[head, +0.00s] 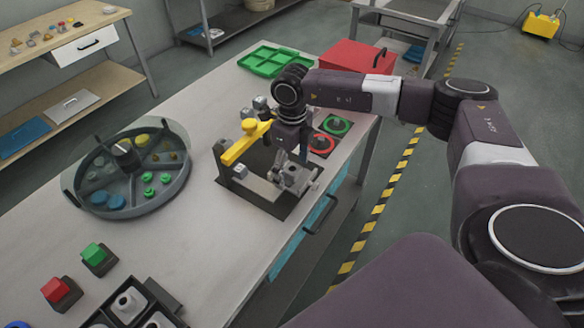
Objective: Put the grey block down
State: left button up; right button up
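My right gripper (292,180) points down over the front right part of a dark, square-edged fixture with a yellow bar (246,143) on the workbench. Its grey fingers are small and overlap grey parts there, so I cannot tell if they are open or shut on something. A small light grey piece (241,172) shows on the fixture, left of the gripper; I cannot tell whether it is the grey block. No other grey block can be made out clearly. My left gripper is not in view.
A round sorting tray (75,185) with coloured pieces stands left on the workbench (205,225). Red (57,291) and green (95,255) buttons and a black rack (165,302) are at the front left. A green tray (268,60) and a red box (350,62) lie beyond.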

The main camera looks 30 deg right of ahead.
jog(key=shift+r, duration=0.45)
notch_tip(320, 180, up, 12)
jog(key=b, duration=0.3)
jog(key=shift+f+b, duration=0.25)
jog(key=shift+b, duration=0.05)
jog(key=shift+f, duration=0.1)
